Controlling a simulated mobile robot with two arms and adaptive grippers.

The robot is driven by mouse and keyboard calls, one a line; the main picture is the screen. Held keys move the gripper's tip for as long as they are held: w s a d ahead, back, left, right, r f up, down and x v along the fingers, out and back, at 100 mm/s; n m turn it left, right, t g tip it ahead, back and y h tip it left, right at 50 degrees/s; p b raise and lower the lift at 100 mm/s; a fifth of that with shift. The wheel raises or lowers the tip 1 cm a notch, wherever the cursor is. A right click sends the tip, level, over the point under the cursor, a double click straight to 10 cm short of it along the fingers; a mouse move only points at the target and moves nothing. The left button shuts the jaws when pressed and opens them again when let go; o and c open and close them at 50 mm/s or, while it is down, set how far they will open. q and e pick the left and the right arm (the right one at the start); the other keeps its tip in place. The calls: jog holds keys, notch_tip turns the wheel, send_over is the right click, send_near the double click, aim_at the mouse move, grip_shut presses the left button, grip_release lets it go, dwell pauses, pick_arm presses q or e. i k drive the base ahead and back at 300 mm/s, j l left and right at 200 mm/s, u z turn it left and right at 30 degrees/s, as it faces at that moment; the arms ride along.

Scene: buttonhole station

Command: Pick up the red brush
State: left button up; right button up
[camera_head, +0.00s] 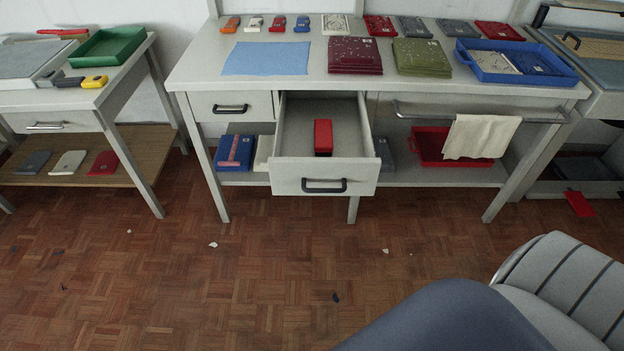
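A small red block-like object (323,137), which may be the red brush, lies in the open middle drawer (291,134) of the table. Its bristles, if any, cannot be made out. The drawer is pulled out toward me, with a dark handle (324,186) on its front, and the rest of its floor looks empty. Neither of my grippers is in view.
The table (200,75) carries a blue cloth (266,58), folded red cloths (354,54), green cloths (421,57) and a blue tray (566,80). A shelf below holds a red tray (425,158). The parquet floor (270,260) in front is mostly clear.

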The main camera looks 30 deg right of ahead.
aim_at(324, 146)
jog(key=z, duration=1.6)
jog(key=u, duration=0.25)
